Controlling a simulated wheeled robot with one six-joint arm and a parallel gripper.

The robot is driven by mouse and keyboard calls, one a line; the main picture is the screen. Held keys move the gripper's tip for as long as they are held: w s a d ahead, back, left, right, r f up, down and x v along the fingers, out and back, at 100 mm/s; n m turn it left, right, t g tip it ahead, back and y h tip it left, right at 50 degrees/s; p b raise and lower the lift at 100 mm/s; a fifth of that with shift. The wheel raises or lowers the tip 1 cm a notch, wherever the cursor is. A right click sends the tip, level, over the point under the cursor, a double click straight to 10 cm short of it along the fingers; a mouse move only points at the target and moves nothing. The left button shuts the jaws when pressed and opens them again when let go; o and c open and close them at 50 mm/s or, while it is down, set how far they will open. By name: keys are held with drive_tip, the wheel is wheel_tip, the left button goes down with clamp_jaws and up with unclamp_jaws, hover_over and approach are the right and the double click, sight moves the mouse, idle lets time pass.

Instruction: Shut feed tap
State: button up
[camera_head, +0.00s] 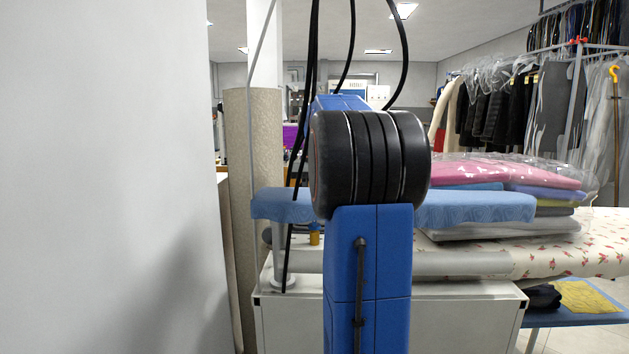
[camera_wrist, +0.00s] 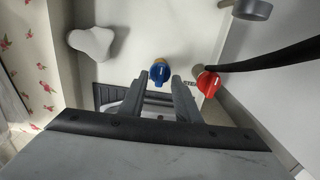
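In the wrist view my gripper (camera_wrist: 159,79) is open, with its two grey fingers apart. A tap with a blue handle (camera_wrist: 160,72) shows between and just beyond the fingertips. I cannot tell whether the fingers touch it. A second tap with a red handle (camera_wrist: 208,83) is to the right, outside the right finger. Nothing shows which of the two is the feed tap. In the head view my own blue and black arm hides my gripper and both taps.
A black hose or bar (camera_wrist: 270,59) runs beside the red handle. A white rounded piece (camera_wrist: 92,42) is at upper left. In the head view, a flowered ironing board (camera_head: 590,245) and folded, wrapped laundry (camera_head: 480,172) are right. A white wall (camera_head: 100,170) fills the left.

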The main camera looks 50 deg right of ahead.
wheel_tip(320, 180, up, 16)
idle(0.5)
drive_tip(key=shift+s+a, duration=0.1)
idle(0.4)
